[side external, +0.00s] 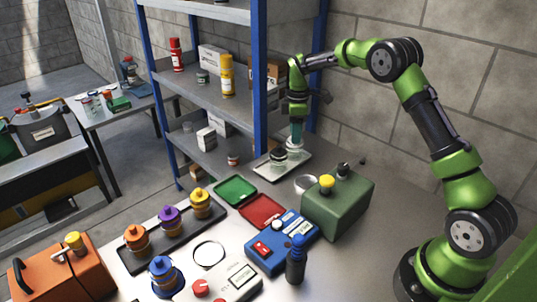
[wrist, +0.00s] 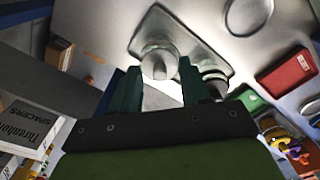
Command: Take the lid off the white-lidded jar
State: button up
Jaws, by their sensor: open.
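The white-lidded jar (wrist: 158,62) stands on a grey tray (wrist: 205,52) in the wrist view, seen from above with its pale lid towards me. In the side view its pale top (side external: 293,148) shows just under my gripper (side external: 296,138). My gripper (wrist: 157,74) is open, pointing down, with one dark green finger on each side of the jar in the wrist view. I cannot tell whether the fingers touch the lid. The jar's body is mostly hidden.
A second, darker jar (side external: 278,156) stands on the tray close beside, near my right finger in the wrist view. The blue shelf post (side external: 260,80) rises close behind. A green box (side external: 338,205), red tray (side external: 262,211) and green tray (side external: 235,190) lie in front.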

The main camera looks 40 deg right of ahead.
jog(key=shift+c, duration=0.4)
grip_shut()
jog(key=shift+r, duration=0.1)
